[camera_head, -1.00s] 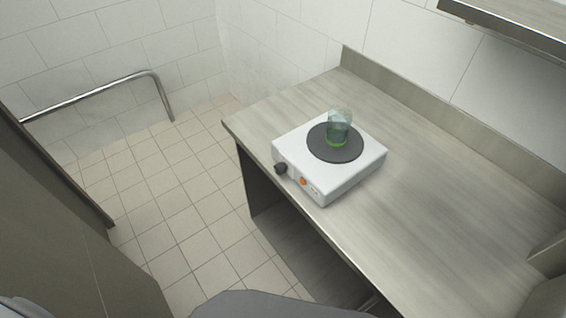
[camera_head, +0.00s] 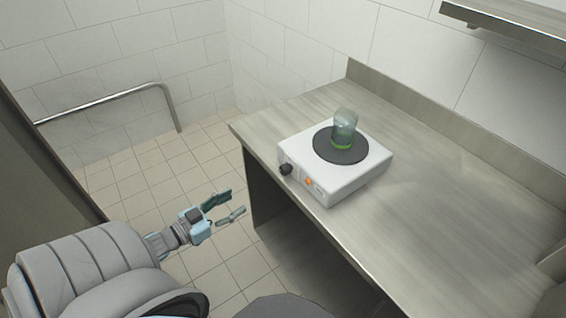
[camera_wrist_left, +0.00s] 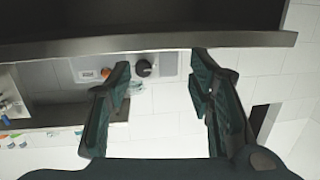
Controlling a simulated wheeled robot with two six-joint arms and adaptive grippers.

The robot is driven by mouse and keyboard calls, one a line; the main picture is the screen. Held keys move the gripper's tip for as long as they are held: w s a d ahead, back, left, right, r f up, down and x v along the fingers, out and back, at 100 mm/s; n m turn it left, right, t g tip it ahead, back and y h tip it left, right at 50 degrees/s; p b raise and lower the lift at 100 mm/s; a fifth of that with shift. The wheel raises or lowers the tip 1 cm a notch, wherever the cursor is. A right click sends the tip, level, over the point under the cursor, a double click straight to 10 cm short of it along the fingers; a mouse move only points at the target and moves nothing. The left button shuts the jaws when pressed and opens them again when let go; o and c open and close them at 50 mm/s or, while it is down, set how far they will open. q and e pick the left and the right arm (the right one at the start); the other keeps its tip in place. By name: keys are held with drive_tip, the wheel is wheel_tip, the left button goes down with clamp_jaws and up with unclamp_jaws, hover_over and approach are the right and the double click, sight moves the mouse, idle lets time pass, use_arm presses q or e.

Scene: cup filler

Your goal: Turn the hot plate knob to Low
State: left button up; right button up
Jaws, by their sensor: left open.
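The white hot plate (camera_head: 345,188) stands on the metal counter near its front edge. Its black knob (camera_head: 286,169) is on the front face, left of an orange switch (camera_head: 308,182); the knob's setting is too small to read. A glass jar with a green band (camera_head: 344,129) stands upright on the dark round heating disc (camera_head: 327,152). My left gripper (camera_head: 237,199) is open and empty, in front of the counter, left of and apart from the knob. In the left wrist view, the knob (camera_wrist_left: 144,68) shows between the open fingers. My right gripper is out of view.
The counter (camera_head: 440,225) is clear right of the hot plate. Its front edge lies between my left arm and the counter top. A metal rail (camera_head: 110,100) is on the left wall, and a shelf (camera_head: 510,25) hangs at upper right.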

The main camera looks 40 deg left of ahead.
sight(282, 172)
use_arm(q)
drive_tip(key=w+d+r+b, duration=0.1)
drive_tip(key=w+d+b, duration=0.1)
drive_tip(key=w+b, duration=0.1)
drive_tip(key=w+d+r+h+b, duration=0.1)
drive_tip(key=w+d+b, duration=0.1)
drive_tip(key=w+b, duration=0.2)
drive_tip(key=w+d+r+m+h+b, duration=0.1)
drive_tip(key=w+d+b, duration=0.1)
drive_tip(key=w+b, duration=0.2)
drive_tip(key=shift+w+r+t, duration=0.2)
drive_tip(key=shift+w, duration=0.6)
drive_tip(key=shift+w+r+t, duration=0.2)
drive_tip(key=shift+w, duration=0.55)
drive_tip(key=shift+w+r, duration=0.35)
drive_tip(key=shift+w, duration=0.1)
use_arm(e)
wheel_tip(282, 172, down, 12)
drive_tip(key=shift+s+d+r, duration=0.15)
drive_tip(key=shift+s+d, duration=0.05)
use_arm(q)
drive_tip(key=shift+c, duration=0.3)
clamp_jaws()
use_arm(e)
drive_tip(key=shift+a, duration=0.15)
